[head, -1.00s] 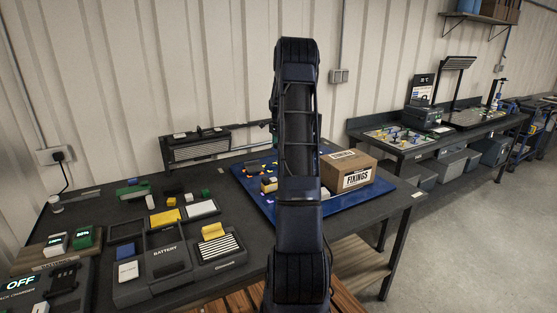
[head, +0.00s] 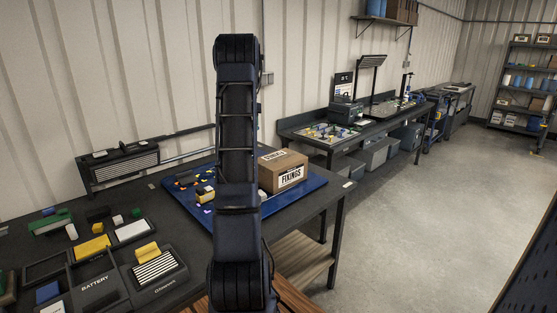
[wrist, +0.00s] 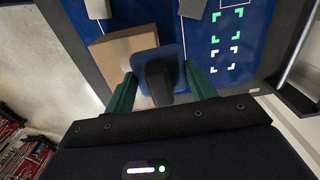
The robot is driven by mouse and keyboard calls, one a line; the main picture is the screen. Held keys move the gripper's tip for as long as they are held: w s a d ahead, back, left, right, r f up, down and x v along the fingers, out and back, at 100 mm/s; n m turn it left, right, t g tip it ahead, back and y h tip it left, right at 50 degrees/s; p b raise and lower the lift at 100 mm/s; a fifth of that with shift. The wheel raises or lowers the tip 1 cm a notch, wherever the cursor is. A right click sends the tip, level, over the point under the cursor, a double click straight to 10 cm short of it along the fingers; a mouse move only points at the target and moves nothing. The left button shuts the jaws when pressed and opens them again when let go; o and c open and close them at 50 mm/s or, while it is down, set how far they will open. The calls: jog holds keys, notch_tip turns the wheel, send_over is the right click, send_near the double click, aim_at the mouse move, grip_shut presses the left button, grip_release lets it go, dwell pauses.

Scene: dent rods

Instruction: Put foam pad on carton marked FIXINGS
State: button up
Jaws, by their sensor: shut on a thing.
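The brown carton marked FIXINGS (head: 291,177) stands on a blue mat (head: 305,188) at the right end of the near bench. It also shows in the wrist view (wrist: 113,50), partly covered by the held thing. My gripper (wrist: 160,82), with green fingers, is shut on a dark blue-grey square pad with a black block-like grip (wrist: 151,56), which I take as the foam pad. The pad overlaps the carton's right side in the wrist view; its height above the carton cannot be told. In the head view my arm hides the gripper and pad.
Small coloured pieces (head: 203,193) lie on the mat left of the carton. A battery tray (head: 95,286) and a yellow block (head: 147,250) are at the bench's left. A second bench (head: 370,128) stands behind right. The floor at right is clear.

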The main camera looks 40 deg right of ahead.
notch_tip(320, 180, up, 5)
send_over(280, 158)
notch_tip(280, 158, down, 19)
jog(key=shift+s+a+f, duration=0.1)
jog(key=shift+f, duration=0.1)
jog(key=shift+f, duration=0.15)
jog(key=o, duration=1)
notch_tip(280, 158, up, 12)
jog(key=shift+a+r, duration=0.1)
jog(key=shift+r, duration=0.15)
